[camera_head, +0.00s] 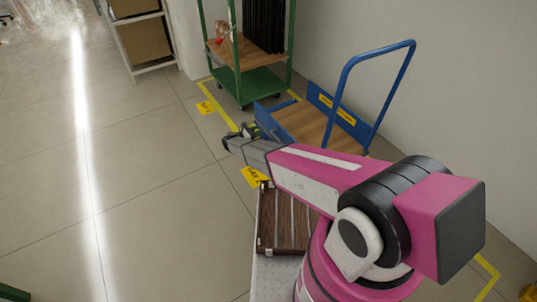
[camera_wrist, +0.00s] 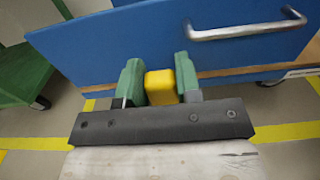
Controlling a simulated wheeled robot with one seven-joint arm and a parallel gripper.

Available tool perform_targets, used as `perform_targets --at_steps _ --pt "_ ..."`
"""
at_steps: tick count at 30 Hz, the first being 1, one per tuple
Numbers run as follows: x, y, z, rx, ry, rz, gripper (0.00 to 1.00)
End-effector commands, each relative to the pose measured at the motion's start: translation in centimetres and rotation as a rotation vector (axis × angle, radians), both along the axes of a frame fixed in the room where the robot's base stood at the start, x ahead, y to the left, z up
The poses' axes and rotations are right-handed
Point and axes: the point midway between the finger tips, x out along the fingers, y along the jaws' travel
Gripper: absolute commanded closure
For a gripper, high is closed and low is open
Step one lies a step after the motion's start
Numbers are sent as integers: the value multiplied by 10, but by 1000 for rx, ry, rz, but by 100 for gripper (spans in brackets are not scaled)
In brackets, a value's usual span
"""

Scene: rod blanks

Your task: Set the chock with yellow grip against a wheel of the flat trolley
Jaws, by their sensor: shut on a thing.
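The yellow grip (camera_wrist: 160,88) of the chock sits between the two green fingers of my gripper (camera_wrist: 159,78) in the wrist view. The fingers are shut on it. The chock's body cannot be made out clearly below the grip. The flat trolley (camera_head: 302,125) has a wooden deck, blue end boards and a tall blue push handle in the head view. My gripper (camera_head: 246,131) is at the trolley's near left end there. In the wrist view, the trolley's blue end board (camera_wrist: 110,45) fills the area beyond the fingers.
A green shelf trolley (camera_head: 262,84) stands behind the flat trolley; its castor (camera_wrist: 41,102) shows in the wrist view. Yellow floor tape (camera_wrist: 290,131) runs below the blue board. A brown slatted case (camera_head: 284,222) lies near my base. Open floor (camera_head: 150,180) is at left.

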Motion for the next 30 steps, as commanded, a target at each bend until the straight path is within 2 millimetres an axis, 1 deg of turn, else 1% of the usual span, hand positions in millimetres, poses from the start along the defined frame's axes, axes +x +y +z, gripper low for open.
perform_targets --at_steps 5,8,12,18,22,25,27,30 --pt "1 1 -21 -1 0 -1 100" --pt "1 1 -41 -2 1 -1 100" --pt "2 1 -74 -3 2 -1 100" --pt "1 1 -117 -2 1 -1 100" --pt "2 1 -142 -1 0 -1 100" --pt "12 -18 -138 0 -1 -5 100" --pt "17 -26 -137 0 -1 -3 100" --pt "23 -34 -137 -1 -1 -2 100"
